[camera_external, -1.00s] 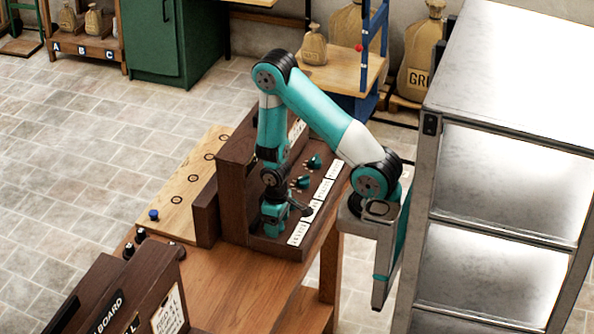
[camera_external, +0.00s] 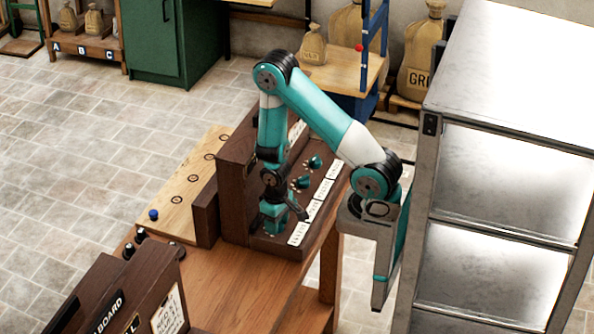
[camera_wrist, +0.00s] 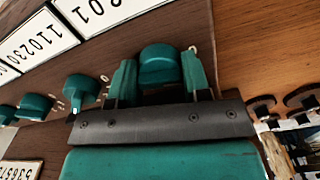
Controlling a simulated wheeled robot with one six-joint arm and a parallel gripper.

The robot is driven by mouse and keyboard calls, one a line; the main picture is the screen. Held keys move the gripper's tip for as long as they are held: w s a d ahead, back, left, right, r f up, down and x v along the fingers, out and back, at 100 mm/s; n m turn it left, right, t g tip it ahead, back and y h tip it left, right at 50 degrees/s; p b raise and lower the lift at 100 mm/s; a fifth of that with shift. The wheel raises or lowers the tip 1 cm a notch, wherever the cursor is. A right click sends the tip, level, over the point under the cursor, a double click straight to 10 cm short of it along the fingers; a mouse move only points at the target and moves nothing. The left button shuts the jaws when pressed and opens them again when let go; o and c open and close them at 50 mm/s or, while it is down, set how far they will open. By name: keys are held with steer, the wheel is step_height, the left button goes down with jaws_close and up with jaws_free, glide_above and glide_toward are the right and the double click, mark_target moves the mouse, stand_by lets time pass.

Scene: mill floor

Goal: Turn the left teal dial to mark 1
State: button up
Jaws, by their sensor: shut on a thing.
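The left teal dial (camera_wrist: 159,66) is at the end of a row of teal dials on a dark wooden panel (camera_wrist: 215,40). My gripper (camera_wrist: 160,82) is shut on this dial, with one teal finger on each side of it in the wrist view. In the external view my gripper (camera_external: 273,218) points down at the panel's near end and hides the dial. The dial's pointer is hidden, and I cannot read which mark it faces. Part of a pale mark shows beside the right finger in the wrist view.
More teal dials (camera_external: 302,182) (camera_wrist: 81,90) sit along the panel, with white number plates (camera_external: 298,233) before them. A high dark backboard (camera_external: 232,190) rises behind. A grey metal shelf (camera_external: 430,200) stands close on the right. The wooden tabletop (camera_external: 240,285) is clear nearby.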

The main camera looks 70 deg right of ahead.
steer(key=shift+m, duration=2.2)
steer(key=o, duration=0.9)
steer(key=shift+o, duration=0.2)
steer(key=shift+r, duration=0.1)
step_height(320, 180, up, 17)
steer(key=shift+r, duration=0.15)
